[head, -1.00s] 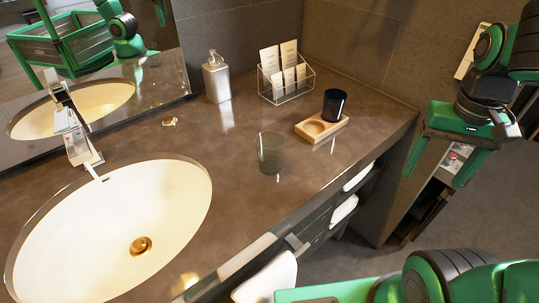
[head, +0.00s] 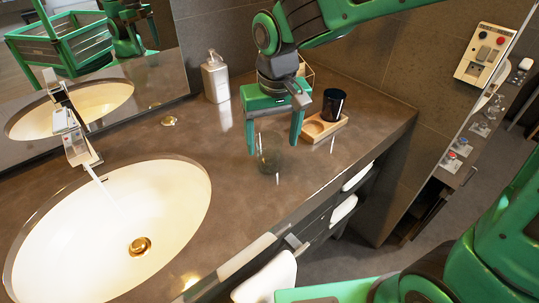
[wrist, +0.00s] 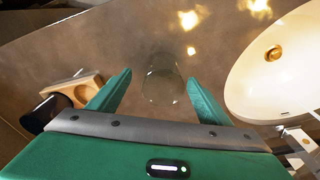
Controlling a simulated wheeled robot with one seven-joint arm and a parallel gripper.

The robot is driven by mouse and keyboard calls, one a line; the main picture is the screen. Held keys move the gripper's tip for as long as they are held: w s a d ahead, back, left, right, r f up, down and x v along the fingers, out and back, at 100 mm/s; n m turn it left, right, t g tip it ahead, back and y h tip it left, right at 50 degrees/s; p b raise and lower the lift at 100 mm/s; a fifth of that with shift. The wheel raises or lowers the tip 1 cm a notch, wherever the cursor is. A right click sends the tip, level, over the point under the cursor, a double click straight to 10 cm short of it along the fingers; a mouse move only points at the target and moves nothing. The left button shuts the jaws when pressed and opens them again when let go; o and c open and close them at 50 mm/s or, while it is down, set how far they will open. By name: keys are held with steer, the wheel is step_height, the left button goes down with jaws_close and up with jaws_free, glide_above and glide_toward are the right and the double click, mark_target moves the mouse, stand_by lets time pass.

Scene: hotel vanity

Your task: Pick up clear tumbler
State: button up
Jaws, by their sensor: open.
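The clear tumbler (head: 268,160) stands upright on the brown counter, right of the sink. In the wrist view the tumbler (wrist: 162,82) shows ahead of and between the two fingers. My gripper (head: 272,148) is open and empty above the tumbler. In the head view its fingers reach down on either side of the tumbler's upper part. The wrist view shows the gripper (wrist: 158,92) with gaps between both fingers and the glass. I see no contact. The tumbler is see-through and its edges are faint.
A dark cup (head: 334,104) stands on a wooden tray (head: 312,130) close behind and right of the gripper. A soap dispenser (head: 216,78) stands near the mirror. The wire holder is mostly hidden by my arm. The sink (head: 105,225) is at left.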

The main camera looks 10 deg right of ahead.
steer(key=shift+w+a+f, duration=0.15)
steer(key=shift+w+f, duration=0.1)
steer(key=shift+f, duration=0.7)
steer(key=shift+w+a+f, duration=0.1)
steer(key=shift+w+f, duration=0.1)
steer(key=shift+f, duration=0.75)
steer(key=shift+w+a+f, duration=0.15)
steer(key=shift+w+f, duration=0.1)
steer(key=shift+f, duration=0.7)
steer(key=c, duration=1.3)
steer(key=shift+r, duration=0.2)
